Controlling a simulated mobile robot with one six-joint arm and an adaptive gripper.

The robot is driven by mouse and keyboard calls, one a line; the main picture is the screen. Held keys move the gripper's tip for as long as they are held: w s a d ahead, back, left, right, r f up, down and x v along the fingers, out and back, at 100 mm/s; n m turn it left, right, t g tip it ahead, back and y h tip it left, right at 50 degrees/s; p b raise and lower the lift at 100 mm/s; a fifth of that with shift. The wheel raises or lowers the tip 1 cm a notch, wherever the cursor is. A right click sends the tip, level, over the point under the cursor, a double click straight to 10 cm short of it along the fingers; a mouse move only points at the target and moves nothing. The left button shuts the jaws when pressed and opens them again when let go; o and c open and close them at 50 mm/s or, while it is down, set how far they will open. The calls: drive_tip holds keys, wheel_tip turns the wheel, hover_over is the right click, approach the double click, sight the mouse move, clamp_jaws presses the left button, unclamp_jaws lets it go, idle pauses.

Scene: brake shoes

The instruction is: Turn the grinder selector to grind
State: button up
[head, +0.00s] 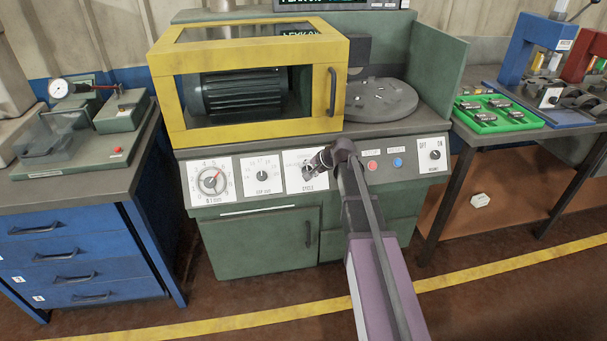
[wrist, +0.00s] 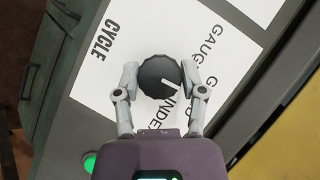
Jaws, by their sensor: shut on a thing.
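The selector is a round black knob (wrist: 158,77) with a white pointer line, on a white plate (wrist: 105,75) marked CYCLE. In the wrist view the pointer slants toward the lower right, near partly hidden position lettering; I cannot tell exactly which word it meets. My gripper (wrist: 159,70) has one finger on each side of the knob and is shut on it. In the head view my gripper (head: 322,158) is at the CYCLE plate (head: 308,185) on the green grinder's front panel, and it hides most of the knob.
Left of the plate are two other dials (head: 211,180) (head: 263,176). Right of it are a red button (head: 373,166), a blue button (head: 397,163) and an OFF/ON switch (head: 434,155). A yellow guard frame (head: 255,135) stands above the panel.

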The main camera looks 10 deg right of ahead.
drive_tip(key=shift+m, duration=0.3)
drive_tip(key=o, duration=1.1)
drive_tip(key=shift+o, duration=0.2)
